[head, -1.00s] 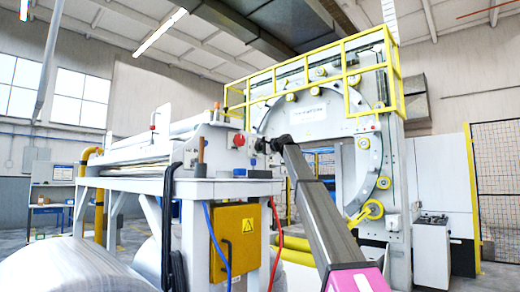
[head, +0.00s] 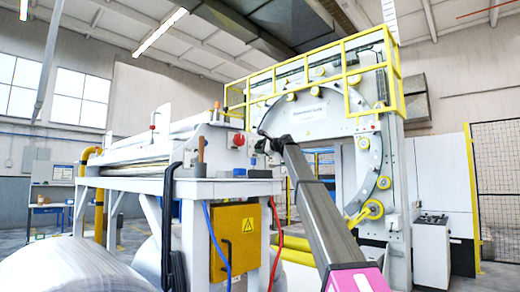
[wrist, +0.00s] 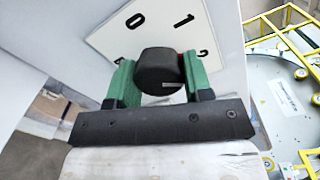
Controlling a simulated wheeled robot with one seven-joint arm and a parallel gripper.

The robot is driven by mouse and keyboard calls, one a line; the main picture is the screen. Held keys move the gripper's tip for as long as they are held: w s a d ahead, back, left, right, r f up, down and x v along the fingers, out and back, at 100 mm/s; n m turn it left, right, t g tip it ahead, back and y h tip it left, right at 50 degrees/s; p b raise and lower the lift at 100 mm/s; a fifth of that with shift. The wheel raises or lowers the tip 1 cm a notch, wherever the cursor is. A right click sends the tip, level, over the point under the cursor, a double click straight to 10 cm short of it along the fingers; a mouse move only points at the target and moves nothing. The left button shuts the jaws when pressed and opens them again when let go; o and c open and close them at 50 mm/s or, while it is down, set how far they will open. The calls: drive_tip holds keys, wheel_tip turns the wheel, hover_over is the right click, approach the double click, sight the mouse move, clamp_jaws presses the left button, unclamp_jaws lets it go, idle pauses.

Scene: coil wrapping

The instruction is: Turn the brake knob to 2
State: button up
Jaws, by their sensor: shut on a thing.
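The black brake knob (wrist: 160,70) sits between the green fingers of my gripper (wrist: 161,82) in the wrist view, one finger on each side. A pale line shows on its lower right face. Behind it is a white dial plate (wrist: 120,40), tilted in the picture, with "0" at upper left, "1" at upper right and a "2" at right, partly hidden by a finger. In the head view my gripper (head: 268,143) is at the right end of the white machine; the knob cannot be made out there.
A red button (head: 239,141) is just left of my gripper. Below are a white bench (head: 225,187) and a yellow electrical box (head: 237,243) with blue and red hoses. The large wrapping ring (head: 370,165) with yellow railing stands behind on the right.

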drive_tip(key=shift+f, duration=0.1)
drive_tip(key=o, duration=0.9)
drive_tip(key=shift+d, duration=0.1)
drive_tip(key=v, duration=1)
drive_tip(key=shift+s+d, duration=0.25)
drive_tip(key=shift+d, duration=0.15)
